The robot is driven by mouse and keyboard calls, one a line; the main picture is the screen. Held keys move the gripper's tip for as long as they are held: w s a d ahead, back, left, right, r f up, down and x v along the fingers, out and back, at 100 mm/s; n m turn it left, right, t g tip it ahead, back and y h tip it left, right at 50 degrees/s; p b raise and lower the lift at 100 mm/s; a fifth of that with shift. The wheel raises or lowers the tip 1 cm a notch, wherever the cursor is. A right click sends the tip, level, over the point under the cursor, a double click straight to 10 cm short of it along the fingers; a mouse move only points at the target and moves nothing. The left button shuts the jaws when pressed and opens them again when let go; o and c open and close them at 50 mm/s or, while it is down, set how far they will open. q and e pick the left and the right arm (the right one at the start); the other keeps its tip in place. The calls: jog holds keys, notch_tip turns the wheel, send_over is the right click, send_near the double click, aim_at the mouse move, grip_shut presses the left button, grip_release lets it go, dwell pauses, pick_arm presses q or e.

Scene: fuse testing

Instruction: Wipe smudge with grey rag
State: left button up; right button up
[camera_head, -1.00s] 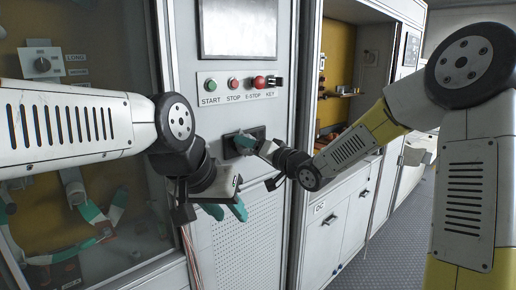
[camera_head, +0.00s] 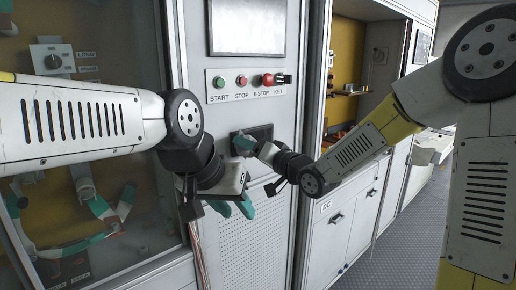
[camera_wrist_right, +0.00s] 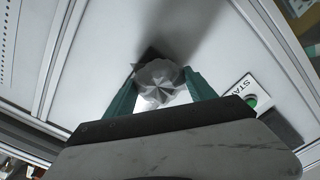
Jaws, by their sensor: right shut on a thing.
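The grey rag (camera_wrist_right: 160,82) is a crumpled light-grey bundle between the teal fingers of my right gripper (camera_wrist_right: 160,92), which is shut on it. In the head view my right gripper (camera_head: 244,145) is at the white cabinet front, over a dark patch (camera_head: 262,132) below the buttons. The right wrist view shows darkness on the white panel behind the rag; I cannot tell smudge from shadow, or whether the rag touches the panel. My left gripper (camera_head: 232,208) is lower left of it, with teal fingers apart and nothing visible between them.
Start (camera_head: 219,82), stop (camera_head: 243,81) and red E-stop (camera_head: 267,80) buttons sit above the right gripper, under a screen (camera_head: 247,27). A glass-fronted case (camera_head: 90,215) stands left, behind my left arm. An open cabinet bay (camera_head: 347,75) is to the right.

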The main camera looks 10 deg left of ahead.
jog(key=shift+v, duration=2.3)
jog(key=shift+d, duration=0.1)
jog(key=shift+v, duration=1.45)
